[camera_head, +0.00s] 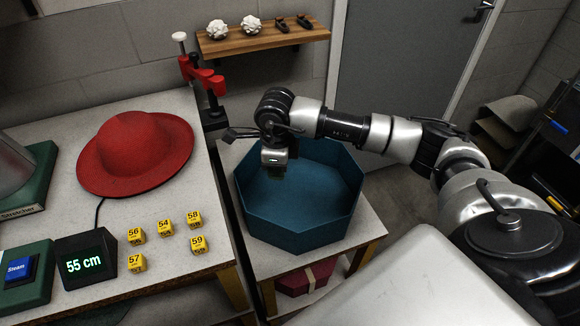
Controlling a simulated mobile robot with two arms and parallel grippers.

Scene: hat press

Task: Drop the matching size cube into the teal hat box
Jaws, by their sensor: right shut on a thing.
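The teal hat box (300,229) is an open octagonal box on a small table right of the main table. My right gripper (276,172) reaches in from the right and points down over the back left part of the box opening. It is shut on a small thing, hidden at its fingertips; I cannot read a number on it. Yellow cubes marked 56 (136,236), 54 (165,228), 58 (194,219), 57 (136,263) and 59 (198,246) sit on the main table. A display (86,261) reads 55 cm. My left gripper is not in view.
A red hat (136,152) lies on the main table, with a blue Steam button (18,270) at the front left. A red clamp (203,77) stands at the table's back corner. A wooden shelf (262,41) hangs behind. A maroon box (305,280) is under the teal one.

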